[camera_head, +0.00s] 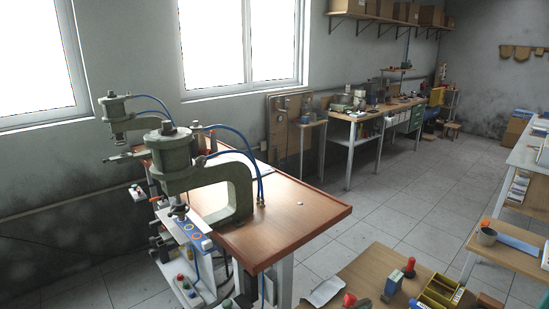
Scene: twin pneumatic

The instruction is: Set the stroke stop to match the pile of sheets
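A green C-frame pneumatic press (238,190) stands on the brown-topped bench (290,232), with a round cylinder head (172,152) and a small knob (167,127) on top. A second similar press head (117,108) shows behind it to the left; its lower part is hidden. I cannot tell which part is the stroke stop. A blue plate with coloured rings (190,229) lies under the front press head, with a small white piece (207,244) beside it. I cannot make out a pile of sheets for certain. Neither of my grippers is in view.
A lower wooden table (375,270) at bottom right holds a red-topped block (408,267), yellow bins (440,291) and a white paper (325,289). Blue hoses (248,150) arch over the press. The tiled floor (400,205) between benches is clear.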

